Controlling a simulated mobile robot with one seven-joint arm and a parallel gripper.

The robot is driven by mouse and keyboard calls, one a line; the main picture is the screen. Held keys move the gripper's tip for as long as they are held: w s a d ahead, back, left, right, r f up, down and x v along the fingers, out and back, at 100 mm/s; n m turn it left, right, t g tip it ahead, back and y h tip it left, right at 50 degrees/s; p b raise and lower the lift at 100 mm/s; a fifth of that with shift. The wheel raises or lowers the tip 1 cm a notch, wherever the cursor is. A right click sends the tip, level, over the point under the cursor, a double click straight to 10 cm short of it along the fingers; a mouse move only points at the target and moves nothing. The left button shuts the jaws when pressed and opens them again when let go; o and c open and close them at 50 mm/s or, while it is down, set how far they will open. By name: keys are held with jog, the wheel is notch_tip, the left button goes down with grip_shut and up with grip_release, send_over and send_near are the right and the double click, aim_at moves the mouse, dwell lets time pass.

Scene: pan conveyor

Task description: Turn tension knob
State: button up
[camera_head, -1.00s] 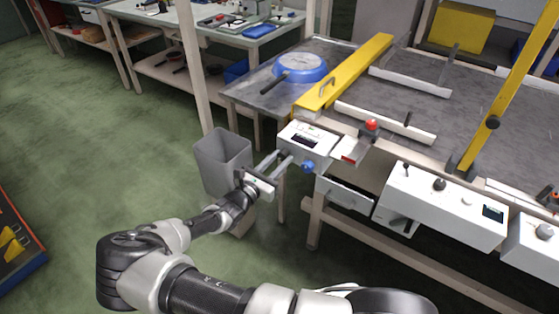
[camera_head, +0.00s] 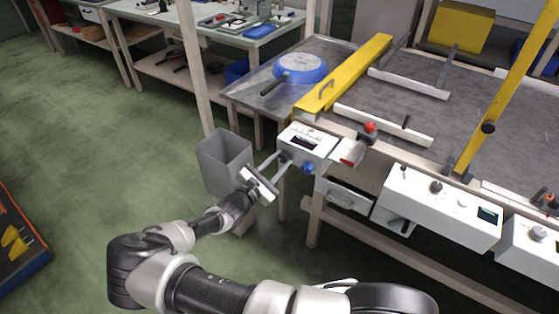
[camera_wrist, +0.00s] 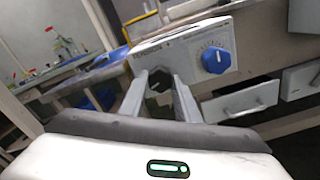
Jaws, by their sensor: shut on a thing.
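A white control box (camera_head: 318,148) with a small dark display is fixed at the near left end of the conveyor. Its front carries a black knob (camera_wrist: 158,80) and, to the right, a blue knob (camera_wrist: 216,60) with a scale around it. The blue knob also shows in the head view (camera_head: 308,168). My gripper (camera_wrist: 160,84) has its two fingers on either side of the black knob, shut on it. In the head view, my gripper (camera_head: 281,160) reaches the box's left front, and the fingers mostly hide the black knob. The lettering above the black knob is too small to read.
A grey bin (camera_head: 222,160) stands just left of my gripper. An open drawer (camera_head: 348,197) is below and right of the box. A blue pan (camera_head: 300,68) lies on the metal table behind. A second white control box (camera_head: 440,205) is further right.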

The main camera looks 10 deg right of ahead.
dwell(0.3)
jog(key=o, duration=1)
jog(key=shift+o, duration=0.2)
jog(key=p+v, duration=0.1)
jog(key=v, duration=1.6)
jog(key=shift+s+a, duration=0.2)
jog(key=shift+r, duration=0.1)
